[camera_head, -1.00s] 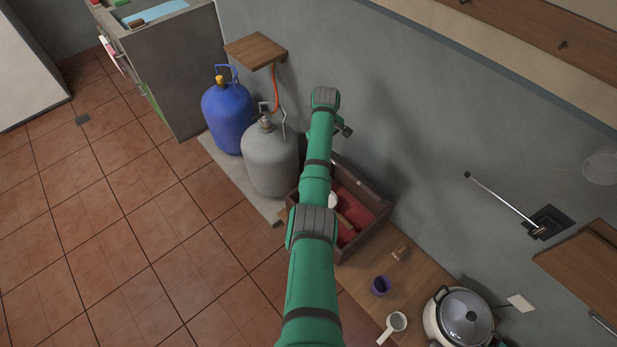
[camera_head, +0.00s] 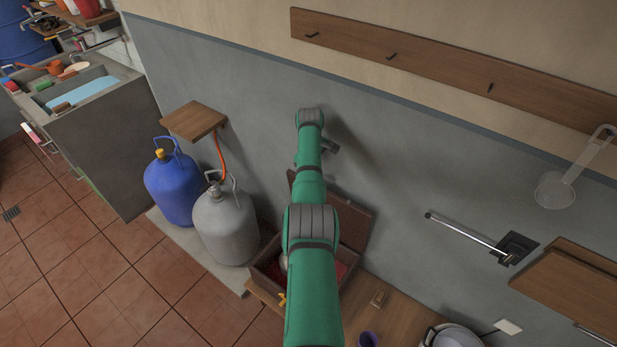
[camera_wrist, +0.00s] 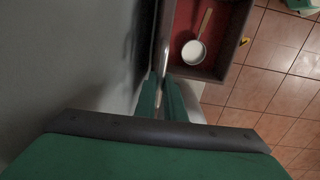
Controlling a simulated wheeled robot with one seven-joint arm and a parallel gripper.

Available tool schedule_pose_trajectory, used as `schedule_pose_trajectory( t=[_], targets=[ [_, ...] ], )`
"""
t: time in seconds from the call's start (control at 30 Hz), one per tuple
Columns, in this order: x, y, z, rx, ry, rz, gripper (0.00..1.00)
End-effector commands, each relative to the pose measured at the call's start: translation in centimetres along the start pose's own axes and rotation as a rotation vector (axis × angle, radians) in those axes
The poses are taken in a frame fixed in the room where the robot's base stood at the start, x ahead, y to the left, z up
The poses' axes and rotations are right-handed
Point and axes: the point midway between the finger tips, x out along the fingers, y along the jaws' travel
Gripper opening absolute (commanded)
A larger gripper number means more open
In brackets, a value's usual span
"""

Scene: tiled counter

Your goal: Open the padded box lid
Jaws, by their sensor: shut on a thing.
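The padded box (camera_head: 262,268) is dark brown with a red lining and sits on the wooden counter against the grey wall. Its lid (camera_head: 352,225) is raised and stands upright on the wall side, partly hidden by my arm. In the wrist view, the box (camera_wrist: 233,62) lies open at the right, and the lid (camera_wrist: 158,45) is seen nearly edge-on. My gripper (camera_wrist: 165,84) is at the near end of the lid, its green fingers closed on the lid's edge. My arm hides the gripper in the head view.
A white pan with a wooden handle (camera_wrist: 194,52) lies inside the box. A grey gas bottle (camera_head: 226,228) and a blue one (camera_head: 172,188) stand left of the box. A pot (camera_head: 455,337) and a purple cup (camera_head: 368,339) are on the counter at right. A metal rod (camera_head: 465,233) juts from the wall.

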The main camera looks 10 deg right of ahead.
Motion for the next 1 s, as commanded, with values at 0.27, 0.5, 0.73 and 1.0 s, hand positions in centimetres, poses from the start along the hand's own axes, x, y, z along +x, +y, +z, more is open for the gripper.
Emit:
schedule_pose_trajectory(
  t=[0.27,0.5,0.73,1.0],
  targets=[
    [1.0,-0.3,0.7,0.003,-0.014,-0.013,0.0],
    [0.7,-0.1,0.6,0.003,-0.009,-0.01,0.28],
    [0.4,0.0,0.4,0.003,-0.004,-0.006,0.28],
    [-1.9,0.1,0.3,0.003,-0.002,-0.003,0.28]
  ],
)
